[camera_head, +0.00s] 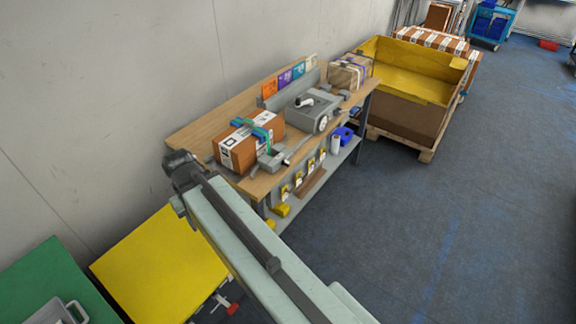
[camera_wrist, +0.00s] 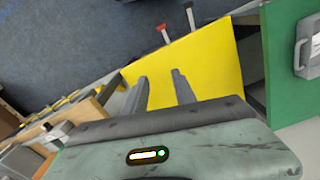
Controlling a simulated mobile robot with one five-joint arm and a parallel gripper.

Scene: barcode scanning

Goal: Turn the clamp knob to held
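A wooden workbench (camera_head: 212,118) stands against the wall in the head view. A grey unit (camera_head: 309,112) with a round white knob (camera_head: 323,124) stands farther along. I cannot tell which part is the clamp knob, nor read its setting. My arm reaches to the bench's near end, apart from the fixture. In the wrist view my gripper (camera_wrist: 160,90) has its two fingers spread, with nothing between them, over a yellow surface (camera_wrist: 215,62).
A yellow table (camera_head: 150,262) and a green one (camera_head: 38,278) stand at the lower left. A red-ended handle (camera_head: 232,308) sticks out from the yellow table. A large cardboard bin (camera_head: 400,118) stands beyond the bench. The blue floor (camera_head: 430,230) at right is clear.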

